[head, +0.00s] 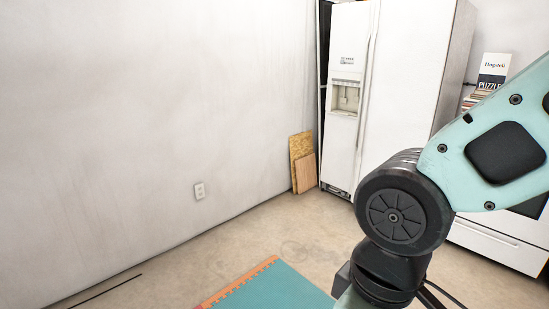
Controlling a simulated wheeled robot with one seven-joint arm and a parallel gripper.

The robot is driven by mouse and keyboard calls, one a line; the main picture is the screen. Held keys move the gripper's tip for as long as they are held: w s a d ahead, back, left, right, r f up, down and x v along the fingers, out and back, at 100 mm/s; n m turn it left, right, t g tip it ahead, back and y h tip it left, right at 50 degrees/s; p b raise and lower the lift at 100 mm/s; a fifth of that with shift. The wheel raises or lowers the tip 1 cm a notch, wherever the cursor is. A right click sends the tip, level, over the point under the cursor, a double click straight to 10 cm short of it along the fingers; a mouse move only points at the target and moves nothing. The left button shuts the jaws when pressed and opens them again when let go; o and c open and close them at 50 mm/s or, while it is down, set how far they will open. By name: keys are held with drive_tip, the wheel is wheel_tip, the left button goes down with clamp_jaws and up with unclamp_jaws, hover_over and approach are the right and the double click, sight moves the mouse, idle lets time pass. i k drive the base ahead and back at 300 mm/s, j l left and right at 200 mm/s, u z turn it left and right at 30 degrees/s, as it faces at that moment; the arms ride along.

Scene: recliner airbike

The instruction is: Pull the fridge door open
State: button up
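A tall white fridge (408,75) stands against the far wall, right of centre. Its narrow left door (340,140) has a water dispenser (345,97) set into it. Long upright handles (366,85) run along the seam between the left door and the wider right door. Both doors look shut along this seam. A dark gap shows at the fridge's left edge. My arm crosses the right side in front of the fridge and hides its lower right part. My gripper is out of view, and nothing of mine is seen touching the handles.
Two wooden boards (304,165) lean on the wall left of the fridge. A white oven (495,245) stands to the right, with books (492,70) behind my arm. A teal mat with an orange edge (270,290) lies in front. Floor between mat and fridge looks clear.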

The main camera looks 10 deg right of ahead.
sight(409, 39)
drive_tip(key=i+z, duration=0.3)
drive_tip(key=i, duration=2.4)
drive_tip(key=i+l+u, duration=0.1)
drive_tip(key=i, duration=1.25)
